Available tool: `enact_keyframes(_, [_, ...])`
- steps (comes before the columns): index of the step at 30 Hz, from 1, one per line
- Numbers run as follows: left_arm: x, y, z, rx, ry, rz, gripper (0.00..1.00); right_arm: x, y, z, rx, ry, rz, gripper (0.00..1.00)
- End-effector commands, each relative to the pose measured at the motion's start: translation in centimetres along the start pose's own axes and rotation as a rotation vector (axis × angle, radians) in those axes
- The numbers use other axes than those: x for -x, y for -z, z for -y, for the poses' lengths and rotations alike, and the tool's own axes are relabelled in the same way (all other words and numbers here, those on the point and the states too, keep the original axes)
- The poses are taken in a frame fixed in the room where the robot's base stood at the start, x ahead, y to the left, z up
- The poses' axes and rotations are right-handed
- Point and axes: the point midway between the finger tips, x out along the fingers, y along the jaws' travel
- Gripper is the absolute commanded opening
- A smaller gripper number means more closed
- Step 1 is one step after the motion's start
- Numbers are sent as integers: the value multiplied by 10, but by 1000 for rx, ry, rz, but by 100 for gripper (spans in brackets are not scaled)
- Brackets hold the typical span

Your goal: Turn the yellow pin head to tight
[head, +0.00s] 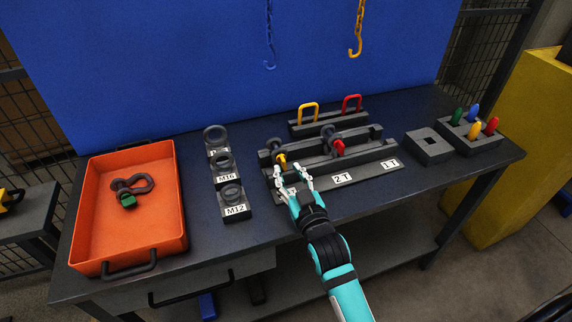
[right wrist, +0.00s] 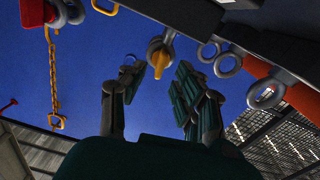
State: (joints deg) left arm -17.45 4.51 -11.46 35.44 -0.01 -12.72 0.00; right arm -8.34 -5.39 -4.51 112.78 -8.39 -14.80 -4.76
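The yellow pin head (head: 281,160) sticks out from the left part of a dark fixture (head: 315,172) on the bench. In the right wrist view the yellow pin head (right wrist: 159,58) is in front of a grey round part. My right gripper (head: 288,172) is right in front of it. In the right wrist view the fingers (right wrist: 158,85) are spread apart with the yellow head between and just beyond their tips. I see no contact. The head's tight mark, if any, is too small to tell. My left gripper is not in view.
A red pin head (head: 339,148) sits to the right on the same fixture. Yellow (head: 308,112) and red (head: 351,103) shackle bows stand behind. Eye-bolt blocks (head: 232,207) and an orange tray (head: 128,247) are left; a holder with coloured pegs (head: 470,140) is right. A yellow hook (head: 355,45) hangs above.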

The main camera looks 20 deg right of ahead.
Motion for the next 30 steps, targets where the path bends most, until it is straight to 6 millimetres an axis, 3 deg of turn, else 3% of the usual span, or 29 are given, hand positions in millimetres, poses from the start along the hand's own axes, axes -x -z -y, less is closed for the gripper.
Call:
enact_keyframes(6, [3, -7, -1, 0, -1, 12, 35, -24, 0, 0, -1, -1, -1, 32])
enact_keyframes(16, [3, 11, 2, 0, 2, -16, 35, -28, 0, 0, -1, -1, -1, 32])
enact_keyframes(24, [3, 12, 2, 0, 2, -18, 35, -28, 0, 0, 0, 0, -1, 0])
enact_keyframes(30, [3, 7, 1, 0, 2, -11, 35, -28, 0, 0, -1, 0, 0, 0])
